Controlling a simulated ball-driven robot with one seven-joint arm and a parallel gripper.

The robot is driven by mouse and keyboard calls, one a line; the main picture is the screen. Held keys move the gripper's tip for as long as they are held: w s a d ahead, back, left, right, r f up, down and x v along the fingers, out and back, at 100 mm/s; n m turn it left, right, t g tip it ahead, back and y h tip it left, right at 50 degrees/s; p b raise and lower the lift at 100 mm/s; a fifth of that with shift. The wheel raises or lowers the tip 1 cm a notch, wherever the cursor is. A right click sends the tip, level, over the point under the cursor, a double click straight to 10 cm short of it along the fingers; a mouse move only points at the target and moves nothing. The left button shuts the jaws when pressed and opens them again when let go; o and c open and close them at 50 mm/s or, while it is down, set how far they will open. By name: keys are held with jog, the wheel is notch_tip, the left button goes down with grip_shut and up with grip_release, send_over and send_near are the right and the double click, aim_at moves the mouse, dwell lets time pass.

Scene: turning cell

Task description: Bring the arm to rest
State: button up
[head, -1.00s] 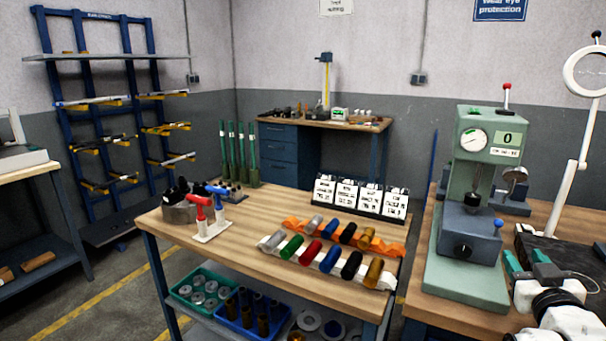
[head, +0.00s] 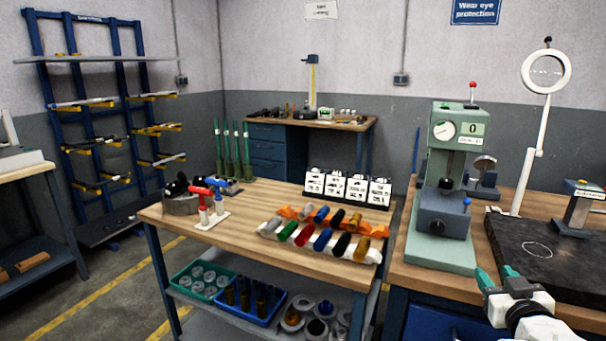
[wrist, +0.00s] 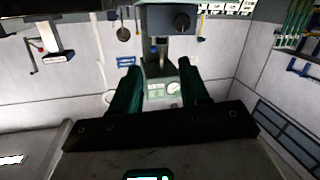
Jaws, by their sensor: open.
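My gripper (head: 513,281) is at the lower right of the head view, in front of the right bench's edge. Its green fingers stand apart with nothing between them. In the wrist view the two green fingers (wrist: 158,92) are spread, and the picture is upside down. The green hardness tester (wrist: 160,60) shows beyond and between them, apart from them. Most of my arm is outside the head view.
The hardness tester (head: 440,252) stands on the right bench, left of a dark surface plate (head: 520,255) and a magnifier lamp (head: 546,72). The wooden table (head: 240,232) holds coloured cylinders and red and blue-handled tools. Open floor (head: 130,290) lies left of it.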

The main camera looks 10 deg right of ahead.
jog(key=s+a+f+g+y, duration=0.25)
jog(key=s+a+f, duration=0.25)
jog(key=s+f, duration=0.25)
jog(key=s+a+f+n+g+y, duration=0.1)
jog(key=s+a+f+g, duration=0.4)
jog(key=f, duration=0.4)
jog(key=s+a+f+g+y, duration=0.25)
jog(key=s+a+f, duration=0.25)
jog(key=s+f, duration=0.3)
jog(key=s+a+f+g, duration=0.1)
jog(key=s+g, duration=0.1)
jog(key=s, duration=0.4)
jog(key=s+a+f+g, duration=0.2)
jog(key=s, duration=0.5)
jog(key=shift+n, duration=0.4)
jog(key=shift+a, duration=0.1)
